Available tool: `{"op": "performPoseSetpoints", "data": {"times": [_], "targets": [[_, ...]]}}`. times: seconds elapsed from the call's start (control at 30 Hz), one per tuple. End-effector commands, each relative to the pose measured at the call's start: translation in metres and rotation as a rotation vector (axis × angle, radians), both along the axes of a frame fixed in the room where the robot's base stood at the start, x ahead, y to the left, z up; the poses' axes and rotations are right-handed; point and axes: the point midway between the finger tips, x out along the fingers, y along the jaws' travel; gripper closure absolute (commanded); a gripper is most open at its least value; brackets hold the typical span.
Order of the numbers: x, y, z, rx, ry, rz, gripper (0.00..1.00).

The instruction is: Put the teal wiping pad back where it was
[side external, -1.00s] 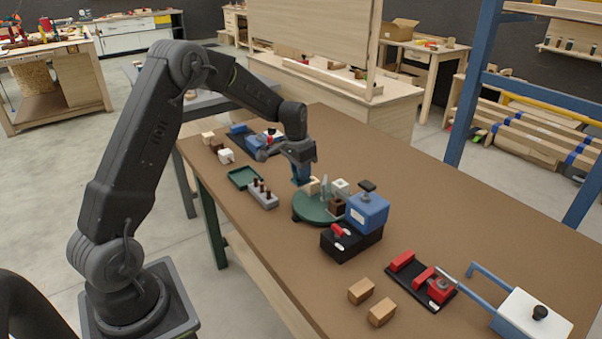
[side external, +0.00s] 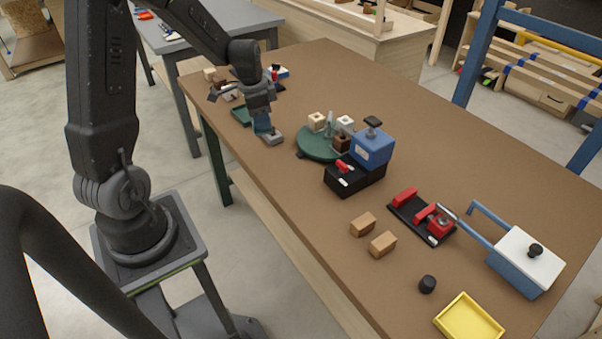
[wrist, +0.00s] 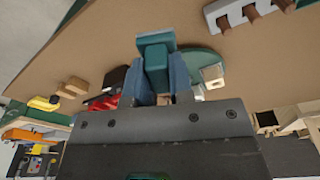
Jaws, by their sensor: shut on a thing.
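My gripper (side external: 263,128) is shut on the teal wiping pad (wrist: 155,62), which shows between the blue fingers in the wrist view. I cannot tell whether the pad touches anything below.
A green turntable (side external: 312,150) carrying small blocks stands right of the gripper. Beside it is a blue box (side external: 372,147) on a black one. A red clamp (side external: 438,222), a white-lidded blue box (side external: 524,268), wooden blocks (side external: 382,244) and a yellow tray (side external: 469,318) are further right.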

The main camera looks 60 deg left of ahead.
Motion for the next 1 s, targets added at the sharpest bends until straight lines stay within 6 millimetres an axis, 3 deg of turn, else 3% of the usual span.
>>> {"op": "performPoseSetpoints", "data": {"times": [0.1, 0.2, 0.7, 0.87, 1.0], "targets": [[-0.015, -0.003, 0.000, 0.001, -0.001, -0.036, 1.00], [-0.014, -0.010, -0.006, 0.000, 0.000, -0.054, 1.00], [0.048, -0.085, -0.064, 0.001, 0.001, -0.055, 1.00], [0.056, -0.093, -0.071, 0.002, -0.002, -0.052, 1.00], [0.055, -0.093, -0.088, 0.000, 0.002, -0.049, 1.00]]}}
